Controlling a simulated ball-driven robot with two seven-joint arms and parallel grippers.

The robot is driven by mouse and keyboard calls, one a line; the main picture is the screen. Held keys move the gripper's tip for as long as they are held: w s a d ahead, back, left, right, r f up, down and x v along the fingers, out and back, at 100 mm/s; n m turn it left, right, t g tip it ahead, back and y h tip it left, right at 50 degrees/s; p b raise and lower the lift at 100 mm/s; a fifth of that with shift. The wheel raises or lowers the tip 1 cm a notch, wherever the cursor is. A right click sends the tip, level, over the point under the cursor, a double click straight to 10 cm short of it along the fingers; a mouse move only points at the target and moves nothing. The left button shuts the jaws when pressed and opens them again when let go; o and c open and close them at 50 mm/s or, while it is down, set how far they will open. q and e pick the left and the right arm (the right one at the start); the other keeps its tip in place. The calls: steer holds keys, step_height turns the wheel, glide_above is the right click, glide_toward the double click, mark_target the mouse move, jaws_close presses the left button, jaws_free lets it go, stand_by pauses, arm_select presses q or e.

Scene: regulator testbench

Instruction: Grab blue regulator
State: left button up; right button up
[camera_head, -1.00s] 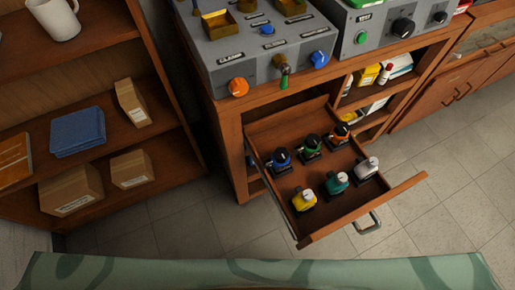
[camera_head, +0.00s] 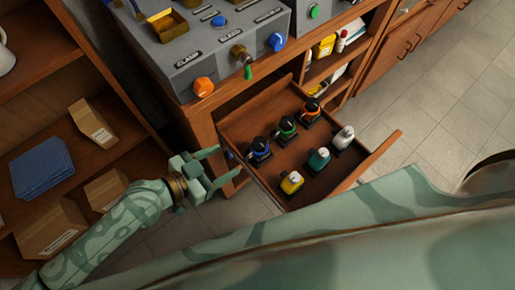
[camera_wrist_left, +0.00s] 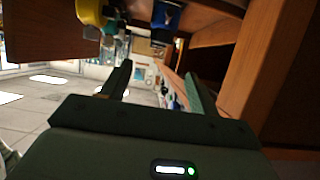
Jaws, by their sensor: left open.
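The blue regulator (camera_head: 260,149) stands upright in the open wooden drawer (camera_head: 376,155), at its left side. It also shows at the top of the left wrist view (camera_wrist_left: 163,14), cut off by the frame edge. My left gripper (camera_head: 229,162) is open and empty, just left of the drawer's left wall, with its fingers pointing toward the blue regulator. A gap separates them. In the left wrist view the two fingers (camera_wrist_left: 158,82) stand apart with nothing between them. My right gripper is not in view.
The grey testbench (camera_head: 215,52) stands above. Shelves with boxes (camera_head: 92,124) are at left, near my left arm. The floor at right is clear.

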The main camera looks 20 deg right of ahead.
mark_target(254, 147)
arm_select(q)
steer(key=b+x, duration=0.1)
steer(key=x, duration=0.7)
steer(key=shift+w+d+f, duration=0.1)
steer(key=shift+f, duration=0.05)
steer(key=b+x, duration=0.1)
steer(key=x, duration=0.1)
steer(key=f+b+x, duration=0.1)
steer(key=x, duration=0.1)
steer(key=shift+f, duration=0.1)
steer(key=shift+w+d+f, duration=0.1)
steer(key=shift+w+d, duration=0.1)
steer(key=shift+d, duration=0.25)
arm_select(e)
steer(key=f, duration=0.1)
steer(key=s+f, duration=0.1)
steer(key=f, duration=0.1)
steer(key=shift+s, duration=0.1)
arm_select(q)
steer(key=shift+c, duration=0.3)
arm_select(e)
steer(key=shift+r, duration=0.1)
arm_select(q)
jaws_close()
